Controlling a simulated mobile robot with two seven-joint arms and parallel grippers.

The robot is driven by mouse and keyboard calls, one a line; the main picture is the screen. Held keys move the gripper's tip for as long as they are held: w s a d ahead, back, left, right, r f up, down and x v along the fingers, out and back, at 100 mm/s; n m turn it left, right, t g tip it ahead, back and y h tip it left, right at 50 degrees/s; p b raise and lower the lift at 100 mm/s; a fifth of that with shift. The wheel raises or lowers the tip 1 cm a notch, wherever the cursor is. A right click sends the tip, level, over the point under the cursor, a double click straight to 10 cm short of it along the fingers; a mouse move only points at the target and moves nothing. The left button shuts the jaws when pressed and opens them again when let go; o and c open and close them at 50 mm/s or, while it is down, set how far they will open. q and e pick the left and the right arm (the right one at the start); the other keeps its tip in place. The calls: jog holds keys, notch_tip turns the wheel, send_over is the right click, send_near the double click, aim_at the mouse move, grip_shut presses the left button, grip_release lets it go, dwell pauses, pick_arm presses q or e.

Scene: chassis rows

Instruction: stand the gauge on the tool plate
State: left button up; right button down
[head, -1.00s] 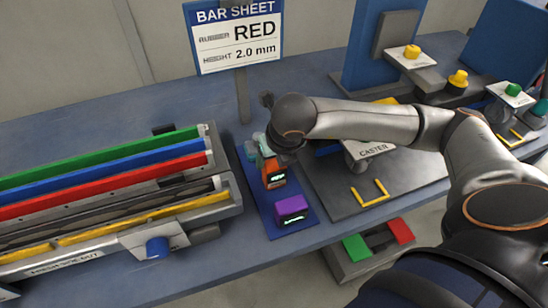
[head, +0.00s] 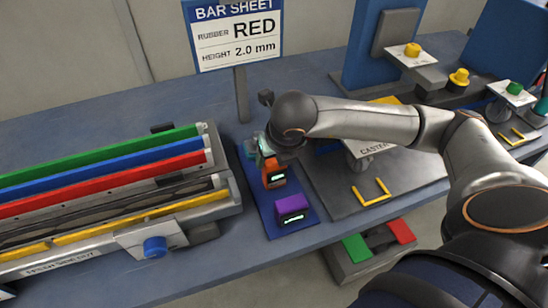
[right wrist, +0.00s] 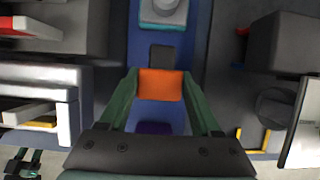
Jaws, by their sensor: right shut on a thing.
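The orange gauge (head: 276,180), with a lit display, is upright on or just above the blue tool plate (head: 251,179); I cannot tell whether it touches. My right gripper (head: 265,157) is shut on it from above and behind. In the right wrist view, the orange body (right wrist: 160,85) is between the green fingertips (right wrist: 160,78). A purple block (head: 292,207) with a lit display stands at the front of the plate, and its dark purple top (right wrist: 153,128) shows in the right wrist view.
A rack with coloured bars (head: 110,170) stands left of the plate. A dark grey tray (head: 335,195) with yellow corner marks and a caster lies to the right. A bar sheet sign (head: 235,35) on a post stands behind.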

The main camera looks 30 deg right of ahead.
grip_release()
jog(key=shift+f, duration=0.1)
jog(key=v, duration=0.3)
jog(key=shift+w, duration=0.15)
pick_arm(q)
jog(key=shift+d+r+p, duration=0.2)
jog(key=shift+r+p, duration=0.1)
jog(key=shift+r, duration=0.05)
pick_arm(e)
jog(key=d+v, duration=0.1)
jog(key=v, duration=0.8)
jog(key=shift+s+a+r, duration=0.2)
jog(key=shift+a+r, duration=0.1)
jog(key=shift+a, duration=0.2)
pick_arm(q)
jog(key=shift+w+d+r, duration=0.1)
jog(key=shift+r, duration=0.1)
